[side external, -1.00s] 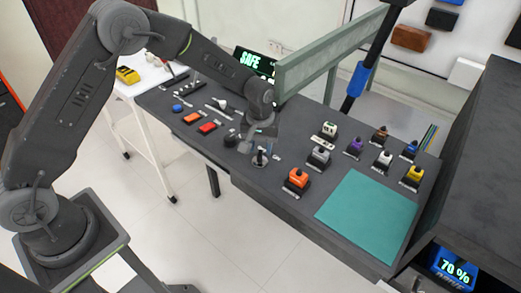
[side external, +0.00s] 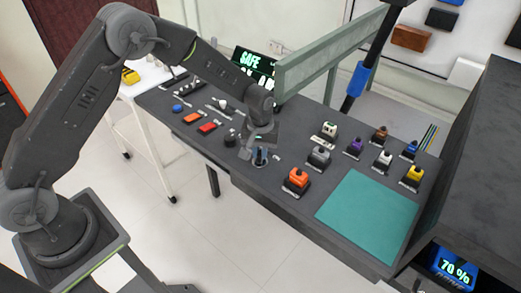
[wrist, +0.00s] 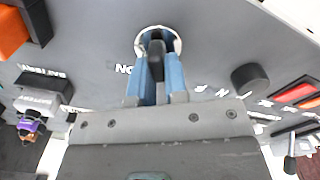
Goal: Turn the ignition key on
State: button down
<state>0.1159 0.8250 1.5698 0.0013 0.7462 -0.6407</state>
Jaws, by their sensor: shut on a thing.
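The ignition key (wrist: 156,50) is a black grip in a round, pale-rimmed switch, seen at the top middle of the wrist view. My gripper (wrist: 158,62) has its two blue fingers on either side of the key, shut on it. In the side external view, my gripper (side external: 260,156) reaches down to the switch near the front edge of the dark panel (side external: 235,172). The key is mostly hidden there by the fingers. A white "ON" label (wrist: 124,70) is printed beside the switch in the wrist view. The key's exact turn angle is hard to tell.
A black knob (side external: 230,138) and red (side external: 208,127) and orange (side external: 192,118) switches lie left of my gripper. An orange block (side external: 297,179) and several coloured plugs stand to the right, by a bare teal mat (side external: 368,215). A green-grey rail (side external: 325,55) rises behind.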

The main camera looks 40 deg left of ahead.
jog(key=shift+m, duration=0.4)
jog(key=m, duration=0.5)
jog(key=shift+d+m, duration=0.3)
jog(key=shift+m, duration=0.1)
jog(key=m, duration=0.5)
jog(key=shift+d, duration=0.2)
jog(key=shift+m, duration=0.3)
jog(key=c, duration=1.1)
grip_release()
jog(key=shift+c, duration=0.2)
notch_tip(320, 180, up, 14)
